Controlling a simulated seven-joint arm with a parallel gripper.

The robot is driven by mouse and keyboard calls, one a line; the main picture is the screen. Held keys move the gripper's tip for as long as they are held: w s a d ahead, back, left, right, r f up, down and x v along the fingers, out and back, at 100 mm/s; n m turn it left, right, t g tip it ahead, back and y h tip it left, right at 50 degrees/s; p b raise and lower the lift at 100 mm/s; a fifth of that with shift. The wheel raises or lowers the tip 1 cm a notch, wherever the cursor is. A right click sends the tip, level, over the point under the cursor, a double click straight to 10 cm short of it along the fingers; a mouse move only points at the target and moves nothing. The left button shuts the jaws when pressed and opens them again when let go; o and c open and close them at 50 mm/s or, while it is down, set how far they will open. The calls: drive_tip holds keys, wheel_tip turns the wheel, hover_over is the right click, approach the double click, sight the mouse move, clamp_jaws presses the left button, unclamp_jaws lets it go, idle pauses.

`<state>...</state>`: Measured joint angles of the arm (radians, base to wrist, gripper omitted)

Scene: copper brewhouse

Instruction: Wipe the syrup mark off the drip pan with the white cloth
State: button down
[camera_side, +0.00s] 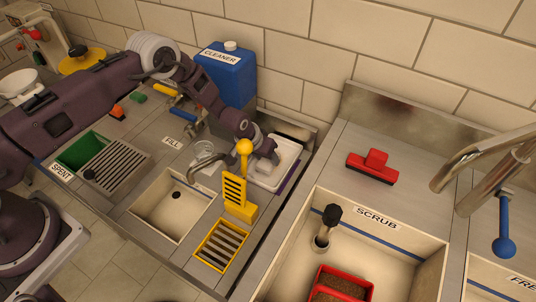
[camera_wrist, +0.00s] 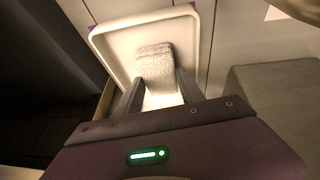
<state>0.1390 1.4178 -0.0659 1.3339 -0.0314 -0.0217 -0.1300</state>
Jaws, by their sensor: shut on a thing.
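The drip pan is a shallow white tray with a raised rim (camera_side: 293,148), lying at the right end of the counter beyond the yellow rack. It also fills the upper middle of the wrist view (camera_wrist: 108,46). My gripper (camera_wrist: 158,82) is over the pan, shut on the white cloth (camera_wrist: 154,60), a thick textured pad that sticks out past the fingertips. In the side view the cloth (camera_side: 264,166) is a small pale patch below my gripper. I cannot tell whether it touches the pan floor. No syrup mark shows; cloth and gripper cover part of the pan.
A yellow slotted rack (camera_side: 235,190) stands close in front of the pan. A blue cleaner jug (camera_side: 228,75) is behind my wrist. A small sink basin (camera_side: 165,210) lies to the left. A red brush (camera_side: 372,168) lies on the right counter, above the scrub sink (camera_side: 290,250).

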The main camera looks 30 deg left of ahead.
drive_tip(key=shift+s, duration=0.35)
drive_tip(key=shift+r, duration=0.1)
drive_tip(key=shift+r, duration=0.85)
